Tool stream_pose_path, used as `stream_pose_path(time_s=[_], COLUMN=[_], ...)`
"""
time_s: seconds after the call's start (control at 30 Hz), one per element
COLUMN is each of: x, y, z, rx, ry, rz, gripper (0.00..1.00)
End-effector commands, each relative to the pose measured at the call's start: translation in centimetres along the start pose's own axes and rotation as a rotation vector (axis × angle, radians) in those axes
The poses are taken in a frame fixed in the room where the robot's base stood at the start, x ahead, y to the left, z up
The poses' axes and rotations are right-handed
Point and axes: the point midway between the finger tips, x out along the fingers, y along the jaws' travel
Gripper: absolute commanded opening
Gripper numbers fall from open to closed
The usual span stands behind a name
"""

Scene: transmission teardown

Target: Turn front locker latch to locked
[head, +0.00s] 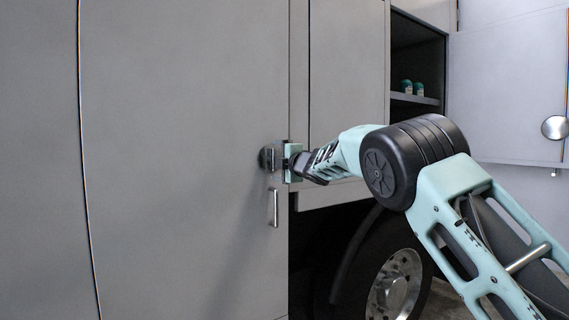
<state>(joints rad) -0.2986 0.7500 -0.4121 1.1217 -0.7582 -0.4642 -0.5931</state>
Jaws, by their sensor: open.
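A large grey locker door (185,130) fills the left and middle of the head view. My gripper (275,160) is open at the right edge of this door, with its fingers pointing left. A dark rounded piece (264,158), which looks like the latch, shows at the fingertips. The fingers partly cover it, and I cannot tell whether they touch it or which way it is turned. A small vertical metal handle (274,208) is on the door just below my gripper.
A truck wheel (395,288) sits in a dark opening below right, behind my arm. An open compartment with a shelf (415,98) holds small green-and-white containers (407,87). Its door (505,95) stands open at right, with a round metal knob (554,127).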

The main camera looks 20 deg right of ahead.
Motion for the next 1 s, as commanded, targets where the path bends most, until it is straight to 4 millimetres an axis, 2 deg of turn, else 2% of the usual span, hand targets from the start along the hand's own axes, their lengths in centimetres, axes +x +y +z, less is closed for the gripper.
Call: stream_pose_path(time_s=[0.13,0.27,0.8,1.0], x=[-1.3,-3.5,-14.7,-16.8], y=[-0.1,-0.2,-0.1,-0.1], z=[0.0,0.0,-0.1,-0.1], rx=[0.0,0.002,0.002,0.0], ry=[0.0,-0.001,0.001,0.001], rz=[0.002,0.002,0.003,0.001], gripper=[0.91,0.91,0.91,0.91])
